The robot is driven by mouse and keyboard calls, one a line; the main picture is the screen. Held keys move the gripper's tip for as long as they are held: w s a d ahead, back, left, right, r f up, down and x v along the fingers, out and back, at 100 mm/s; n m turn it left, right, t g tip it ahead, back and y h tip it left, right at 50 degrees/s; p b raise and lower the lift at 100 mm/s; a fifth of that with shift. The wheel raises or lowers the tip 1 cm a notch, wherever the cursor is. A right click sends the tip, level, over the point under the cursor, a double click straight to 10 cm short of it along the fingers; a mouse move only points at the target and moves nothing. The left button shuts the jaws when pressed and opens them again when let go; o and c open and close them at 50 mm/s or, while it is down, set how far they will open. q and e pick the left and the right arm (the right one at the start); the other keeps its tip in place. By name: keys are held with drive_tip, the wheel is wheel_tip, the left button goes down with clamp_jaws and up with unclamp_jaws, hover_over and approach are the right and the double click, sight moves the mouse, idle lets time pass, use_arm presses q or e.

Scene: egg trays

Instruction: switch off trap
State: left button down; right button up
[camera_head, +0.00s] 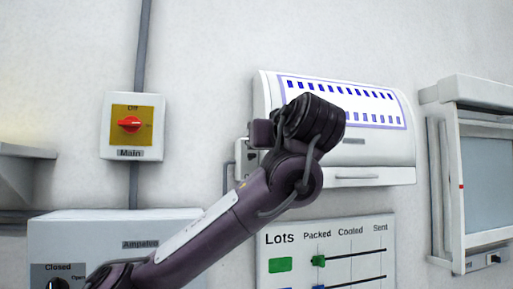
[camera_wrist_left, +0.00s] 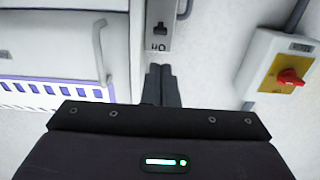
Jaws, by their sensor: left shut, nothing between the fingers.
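A narrow light-grey switch plate with a small black switch (camera_wrist_left: 160,29) is at the top middle of the left wrist view. Its "ON" lettering appears upside down there. The plate is beside a white wall cabinet (camera_head: 375,160), which has a blue-dashed label and a handle. The cabinet also shows at the left of the left wrist view (camera_wrist_left: 60,45). My left gripper (camera_wrist_left: 162,68) is shut and empty, its fingertips just below the lettering in that view. I cannot tell whether they touch the plate. In the head view my left gripper (camera_head: 256,136) is at the cabinet's left side, partly hiding the plate. My right gripper is not in view.
A "Main" switch box (camera_head: 132,152) with a red knob is on the wall at left. A "Lots" slider board (camera_head: 340,225) is below the cabinet. A framed window unit (camera_head: 485,95) is at right.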

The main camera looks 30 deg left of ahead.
sight(251, 157)
use_arm(q)
drive_tip(key=p+x, duration=0.6)
drive_tip(key=x, duration=0.4)
drive_tip(key=shift+w, duration=0.1)
